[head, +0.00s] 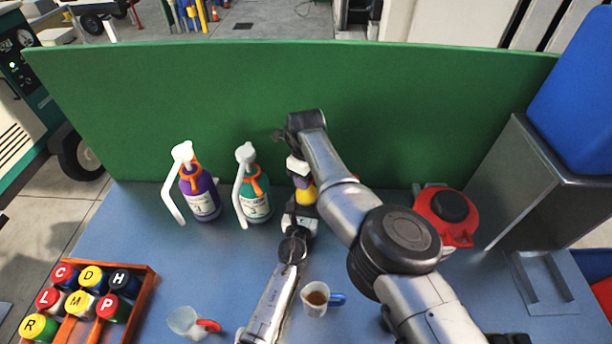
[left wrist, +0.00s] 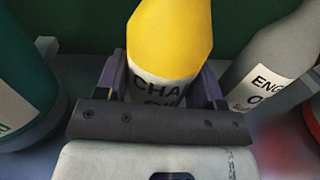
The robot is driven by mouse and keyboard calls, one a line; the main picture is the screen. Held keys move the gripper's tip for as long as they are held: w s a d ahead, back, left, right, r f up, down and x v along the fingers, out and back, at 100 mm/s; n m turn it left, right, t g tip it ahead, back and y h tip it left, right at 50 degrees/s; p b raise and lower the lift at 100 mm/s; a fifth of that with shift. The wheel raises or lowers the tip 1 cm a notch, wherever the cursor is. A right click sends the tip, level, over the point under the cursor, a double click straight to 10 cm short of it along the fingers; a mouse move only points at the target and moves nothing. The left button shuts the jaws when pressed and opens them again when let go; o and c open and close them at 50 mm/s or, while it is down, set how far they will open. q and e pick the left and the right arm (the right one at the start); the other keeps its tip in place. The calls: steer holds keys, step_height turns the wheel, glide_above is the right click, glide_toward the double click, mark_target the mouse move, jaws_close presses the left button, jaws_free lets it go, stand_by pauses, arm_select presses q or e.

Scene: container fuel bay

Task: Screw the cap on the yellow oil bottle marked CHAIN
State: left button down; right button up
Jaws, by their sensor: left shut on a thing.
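The yellow oil bottle (head: 306,195) stands upright on the blue bench before the green panel. In the left wrist view the bottle (left wrist: 168,40) shows a white label with "CHA" readable. My left gripper (head: 299,212) is shut around its lower body; its purple-grey fingers (left wrist: 162,85) lie on both sides. My right gripper (head: 299,178) points down at the top of the bottle. Its fingertips are too small and covered to tell open from shut. I cannot make out the cap or the bottle's mouth; the top is cut off in the left wrist view.
Purple (head: 200,200) and teal (head: 256,203) pump bottles stand to the left. A grey bottle (left wrist: 268,75) is close right. A red container (head: 440,225), mug (head: 314,305), scoop (head: 186,322) and crate of lettered jars (head: 137,300) surround the work area. My right arm crosses the middle.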

steer(key=m, duration=0.3)
steer(key=shift+s+f+m, duration=0.15)
steer(key=shift+m, duration=0.15)
steer(key=o, duration=1)
steer(key=shift+c, duration=0.3)
